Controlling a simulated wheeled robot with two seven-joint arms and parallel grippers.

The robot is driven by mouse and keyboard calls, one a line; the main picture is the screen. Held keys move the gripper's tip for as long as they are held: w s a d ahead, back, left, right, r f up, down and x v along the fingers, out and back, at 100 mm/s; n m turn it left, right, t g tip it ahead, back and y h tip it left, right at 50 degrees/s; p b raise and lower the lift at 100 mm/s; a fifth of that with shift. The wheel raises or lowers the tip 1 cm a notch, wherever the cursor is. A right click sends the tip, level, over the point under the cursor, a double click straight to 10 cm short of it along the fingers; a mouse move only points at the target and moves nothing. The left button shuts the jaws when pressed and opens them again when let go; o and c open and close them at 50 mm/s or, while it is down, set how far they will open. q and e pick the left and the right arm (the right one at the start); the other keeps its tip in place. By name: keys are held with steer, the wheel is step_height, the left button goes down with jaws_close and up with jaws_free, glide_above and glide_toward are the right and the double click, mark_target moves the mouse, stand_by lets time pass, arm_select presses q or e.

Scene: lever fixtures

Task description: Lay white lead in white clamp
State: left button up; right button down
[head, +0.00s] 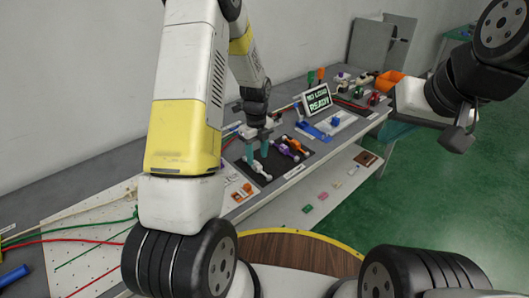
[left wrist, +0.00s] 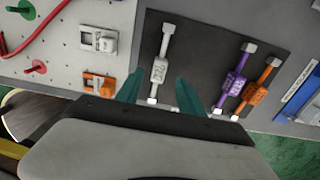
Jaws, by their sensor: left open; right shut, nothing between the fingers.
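The white lead (left wrist: 160,65) lies on a dark mat, with a labelled block in its middle and a small white end at each tip. It also shows in the head view (head: 259,173), partly hidden. My left gripper (head: 257,157) is open above the mat. In the left wrist view its teal fingers (left wrist: 159,80) appear on either side of the white lead's lower part; I cannot tell the height gap. The white clamp (left wrist: 98,40) sits on the pale board left of the mat. My right gripper (head: 457,138) is shut and empty, far right, away from the bench.
A purple lead (left wrist: 235,75) and an orange lead (left wrist: 262,84) lie right of the white lead on the dark mat (left wrist: 205,40). An orange clamp (left wrist: 98,84) is below the white clamp. A lit sign (head: 317,100) stands further along the bench. Pegs and cables occupy the pale board.

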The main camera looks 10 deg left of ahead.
mark_target(256, 163)
arm_select(q)
steer(key=f, duration=0.4)
steer(key=shift+a, duration=0.2)
jaws_close()
